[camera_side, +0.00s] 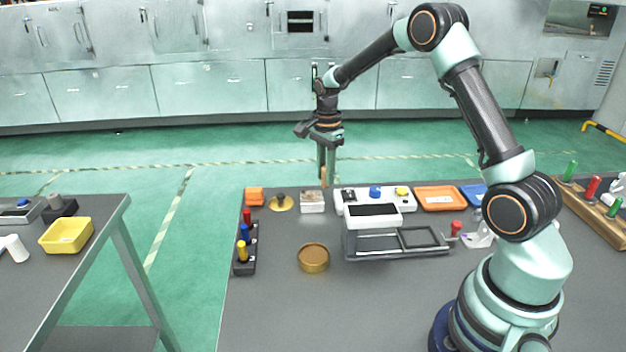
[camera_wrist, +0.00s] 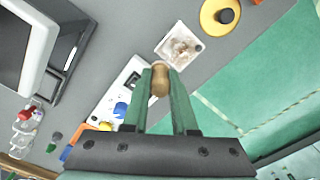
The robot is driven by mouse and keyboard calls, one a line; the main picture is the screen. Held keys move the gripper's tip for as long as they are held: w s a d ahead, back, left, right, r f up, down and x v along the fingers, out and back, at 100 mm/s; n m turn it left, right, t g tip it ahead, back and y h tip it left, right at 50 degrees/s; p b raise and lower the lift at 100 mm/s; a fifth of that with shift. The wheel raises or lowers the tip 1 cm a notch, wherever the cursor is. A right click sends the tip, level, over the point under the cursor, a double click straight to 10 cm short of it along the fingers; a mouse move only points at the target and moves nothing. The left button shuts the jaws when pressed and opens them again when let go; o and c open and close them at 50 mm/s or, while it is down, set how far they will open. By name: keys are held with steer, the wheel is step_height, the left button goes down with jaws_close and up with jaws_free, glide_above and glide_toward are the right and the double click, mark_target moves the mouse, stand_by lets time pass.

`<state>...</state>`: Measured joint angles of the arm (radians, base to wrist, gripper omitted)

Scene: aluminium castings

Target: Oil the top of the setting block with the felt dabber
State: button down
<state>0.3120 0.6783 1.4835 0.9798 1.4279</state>
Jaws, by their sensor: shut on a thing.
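My gripper (camera_side: 328,172) hangs with its fingers pointing down, above the far edge of the table. It is shut on the felt dabber (camera_side: 323,176), of which a tan wooden part shows. In the wrist view the dabber (camera_wrist: 160,80) shows as a rounded wooden piece between the green fingertips. Its felt cannot be made out. A pale square block with a mottled brownish top, which looks like the setting block (camera_side: 312,201), sits on the table just below the gripper. It also shows in the wrist view (camera_wrist: 180,46), beyond the fingertips and apart from the dabber.
A yellow disc with a dark knob (camera_side: 281,203) is left of the block, and a white panel with coloured buttons (camera_side: 375,198) is right. A round brass dish (camera_side: 313,258), a rack of coloured pegs (camera_side: 244,256) and a grey tray (camera_side: 397,254) stand nearer.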

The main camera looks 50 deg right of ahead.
mark_target(321, 182)
step_height(321, 182, down, 3)
steer(key=shift+f, duration=0.15)
steer(key=shift+w+a+f, duration=0.4)
steer(key=shift+a, duration=0.05)
steer(key=shift+w+a, duration=2)
steer(key=shift+s+d, duration=2.5)
steer(key=shift+d, duration=0.05)
steer(key=shift+w+a+r, duration=0.1)
steer(key=shift+r, duration=3.9)
steer(key=shift+a, duration=0.1)
